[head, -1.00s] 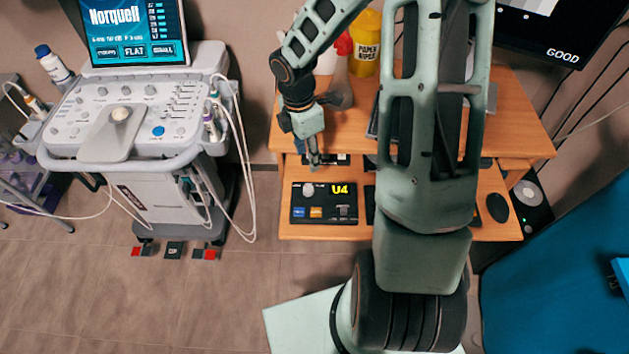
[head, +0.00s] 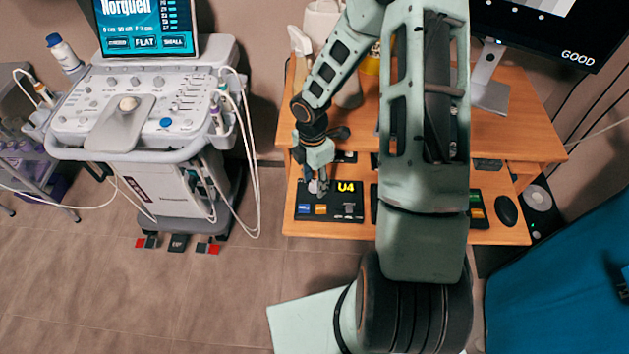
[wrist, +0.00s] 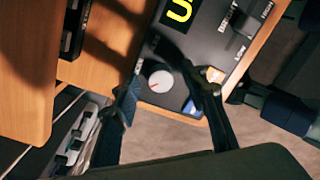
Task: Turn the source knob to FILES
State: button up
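The source knob is likely the pale round knob (wrist: 160,82) with a red pointer mark, on a black panel (wrist: 215,45) in the wrist view. In the head view the panel (head: 333,214) lies on the desk's lower shelf and shows a yellow "U4". My gripper (wrist: 168,84) is open, with one finger on each side of the knob and gaps visible to both. In the head view my gripper (head: 318,186) is low over the panel's left part and covers much of the knob. I cannot read FILES anywhere; some white panel labels are too small or tilted.
A black mouse (head: 507,210) lies right on the shelf, beyond another dark panel mostly behind my arm. The wooden desk top (head: 505,130) overhangs the shelf. A monitor (head: 545,30) reading "GOOD" stands above.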

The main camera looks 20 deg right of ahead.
jog(key=shift+f, duration=0.1)
grip_shut()
dwell(0.3)
jog(key=m+b, duration=0.1)
jog(key=m, duration=0.4)
jog(key=m+b, duration=0.2)
jog(key=m, duration=0.3)
jog(key=shift+y, duration=0.3)
jog(key=m+b, duration=0.1)
jog(key=m, duration=0.4)
jog(key=shift+s+m+b, duration=0.1)
jog(key=shift+m+b, duration=0.3)
jog(key=shift+m+t+b, duration=0.3)
jog(key=shift+m+b, duration=0.35)
jog(key=shift+m, duration=1.35)
